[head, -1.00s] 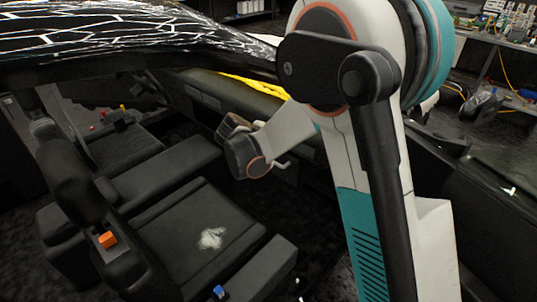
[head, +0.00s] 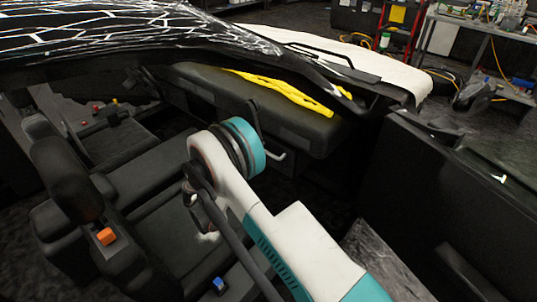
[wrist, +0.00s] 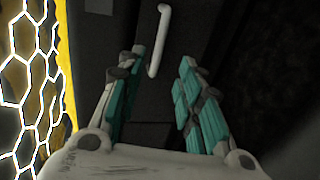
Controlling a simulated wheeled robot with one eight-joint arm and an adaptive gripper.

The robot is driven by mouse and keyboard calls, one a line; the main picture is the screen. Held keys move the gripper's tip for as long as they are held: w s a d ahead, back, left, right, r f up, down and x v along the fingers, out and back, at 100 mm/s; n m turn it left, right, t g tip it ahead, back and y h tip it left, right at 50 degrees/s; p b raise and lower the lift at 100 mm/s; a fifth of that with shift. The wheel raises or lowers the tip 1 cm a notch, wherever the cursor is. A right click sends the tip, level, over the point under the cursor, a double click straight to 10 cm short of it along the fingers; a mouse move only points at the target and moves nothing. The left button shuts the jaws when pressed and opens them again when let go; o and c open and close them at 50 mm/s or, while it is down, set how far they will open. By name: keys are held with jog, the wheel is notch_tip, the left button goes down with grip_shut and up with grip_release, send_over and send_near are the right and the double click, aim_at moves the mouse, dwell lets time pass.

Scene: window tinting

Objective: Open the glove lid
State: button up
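The glove lid is a dark panel under the dashboard on the passenger side; it looks closed. In the wrist view the lid (wrist: 188,28) carries a pale, slim bar handle (wrist: 158,40), upright in the picture. The handle (head: 277,156) also shows in the head view, just right of my arm's rounded joint. My gripper (wrist: 162,60) is open and empty, with its teal-padded fingers spread to either side of the handle's lower end. I cannot tell whether the handle lies between the fingers in depth.
The open car door (head: 450,200) is at right. A cluttered workbench (head: 480,25) stands at the back right.

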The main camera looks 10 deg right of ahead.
jog(key=b+x, duration=0.4)
jog(key=x, duration=0.9)
jog(key=shift+w+d, duration=0.15)
jog(key=shift+d, duration=0.1)
jog(key=shift+c, duration=0.5)
grip_shut()
